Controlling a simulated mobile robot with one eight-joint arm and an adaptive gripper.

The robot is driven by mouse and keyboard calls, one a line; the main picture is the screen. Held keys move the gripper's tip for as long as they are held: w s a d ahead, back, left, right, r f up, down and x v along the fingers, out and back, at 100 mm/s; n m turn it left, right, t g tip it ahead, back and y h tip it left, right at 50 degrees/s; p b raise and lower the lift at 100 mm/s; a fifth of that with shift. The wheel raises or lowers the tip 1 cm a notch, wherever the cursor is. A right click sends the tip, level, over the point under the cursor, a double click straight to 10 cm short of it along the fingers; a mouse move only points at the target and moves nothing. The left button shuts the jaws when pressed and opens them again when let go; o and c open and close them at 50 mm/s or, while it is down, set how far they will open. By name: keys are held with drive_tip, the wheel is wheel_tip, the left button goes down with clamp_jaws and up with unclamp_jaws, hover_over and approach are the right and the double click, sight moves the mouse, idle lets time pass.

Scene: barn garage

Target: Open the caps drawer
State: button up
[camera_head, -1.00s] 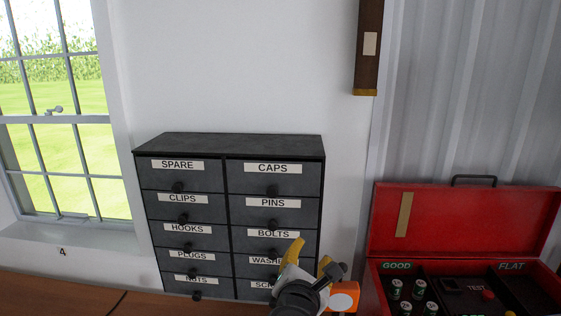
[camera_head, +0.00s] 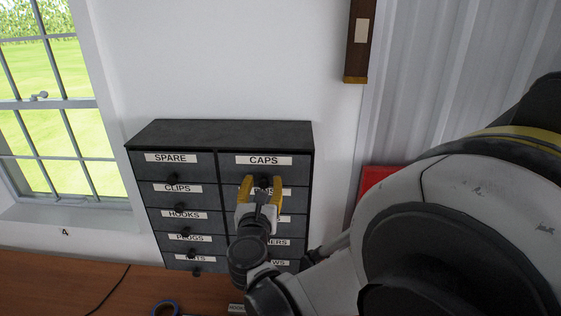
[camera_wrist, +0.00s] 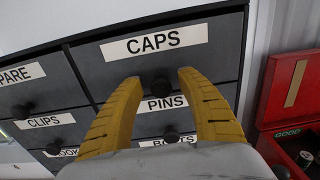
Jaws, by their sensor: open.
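The caps drawer (camera_head: 240,164) is the top right drawer of a dark grey cabinet, marked CAPS on a white label. It looks shut, level with the drawers around it. Its dark round knob (camera_wrist: 162,85) shows in the wrist view between my fingertips. My gripper (camera_head: 263,181) has yellow fingers, open, one on each side of the knob. In the wrist view my gripper (camera_wrist: 160,77) points at the drawer front, just below the label. I cannot tell whether the fingers touch the knob or the front.
The pins drawer (camera_wrist: 175,124) and its knob lie just below my fingers. The spare drawer (camera_head: 150,164) is to the left. A red toolbox (camera_wrist: 290,95) stands to the right, mostly behind my arm in the head view. The wooden bench (camera_head: 95,285) has a cord and blue ring.

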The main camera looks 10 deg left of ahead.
drive_tip(key=shift+w, duration=0.35)
clamp_jaws()
drive_tip(key=s+b, duration=0.3)
drive_tip(key=s, duration=0.8)
drive_tip(key=shift+s+d+b, duration=0.15)
drive_tip(key=shift+d+b, duration=0.15)
drive_tip(key=shift+d, duration=0.05)
unclamp_jaws()
